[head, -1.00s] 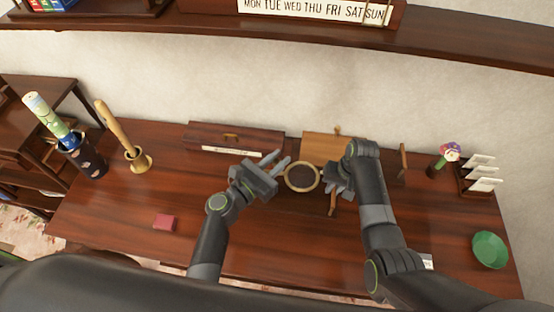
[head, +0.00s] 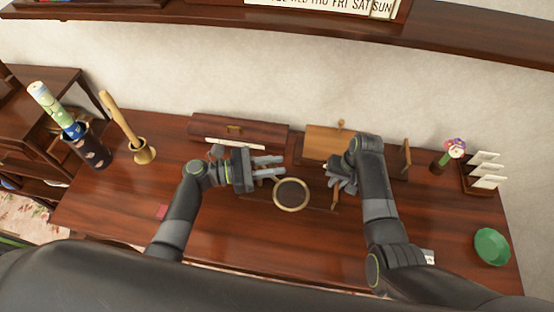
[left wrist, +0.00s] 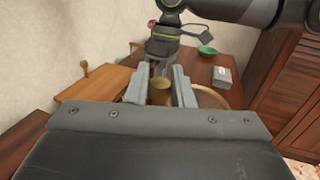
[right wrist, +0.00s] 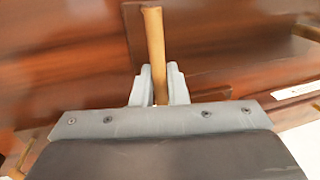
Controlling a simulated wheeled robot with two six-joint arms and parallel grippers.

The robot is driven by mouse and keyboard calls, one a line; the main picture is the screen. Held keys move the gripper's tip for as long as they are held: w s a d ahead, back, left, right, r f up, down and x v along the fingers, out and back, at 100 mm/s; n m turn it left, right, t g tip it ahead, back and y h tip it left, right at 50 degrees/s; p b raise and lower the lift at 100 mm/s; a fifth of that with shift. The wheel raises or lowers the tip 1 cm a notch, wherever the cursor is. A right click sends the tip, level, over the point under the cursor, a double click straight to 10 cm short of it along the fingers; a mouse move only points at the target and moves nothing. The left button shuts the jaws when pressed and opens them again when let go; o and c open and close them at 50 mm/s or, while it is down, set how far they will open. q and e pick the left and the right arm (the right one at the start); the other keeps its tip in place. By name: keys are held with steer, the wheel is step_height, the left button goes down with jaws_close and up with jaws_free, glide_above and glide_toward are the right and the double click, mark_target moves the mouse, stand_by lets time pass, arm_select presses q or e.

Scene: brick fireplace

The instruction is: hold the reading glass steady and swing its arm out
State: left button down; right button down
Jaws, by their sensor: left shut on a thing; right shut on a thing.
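The reading glass has a round brass ring (head: 291,209) with a dark lens, out over the table in front of a wooden stand. My left gripper (head: 270,168) is at the ring's upper left edge, its fingers pointing right. In the left wrist view a small brass part (left wrist: 160,92) sits between its fingers, with part of the ring (left wrist: 222,99) behind. My right gripper (head: 340,180) is just right of the ring. It is shut on a slim wooden rod (right wrist: 153,50), which stands up between its fingers. The joint between ring and rod is hidden.
A long dark box (head: 240,131) and a light wooden panel (head: 325,143) stand behind the grippers. A brass mortar (head: 143,152) is at left, a flower vase (head: 439,165) and green bowl (head: 492,246) at right.

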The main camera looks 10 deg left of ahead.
arm_select(q)
steer(key=shift+s+a+m+g, duration=0.5)
steer(key=shift+m+g, duration=0.75)
steer(key=shift+g, duration=0.7)
steer(key=shift+s+a+m+g, duration=0.3)
steer(key=shift+a+m+g, duration=0.35)
steer(key=shift+m+g, duration=0.9)
steer(key=shift+s+a+m+g, duration=0.5)
steer(key=shift+m+g, duration=0.4)
steer(key=shift+g, duration=1.4)
steer(key=shift+a, duration=0.15)
steer(key=shift+f, duration=0.1)
steer(key=c, duration=1.3)
jaws_free()
steer(key=shift+w, duration=0.1)
steer(key=v, duration=0.7)
steer(key=shift+a, duration=0.25)
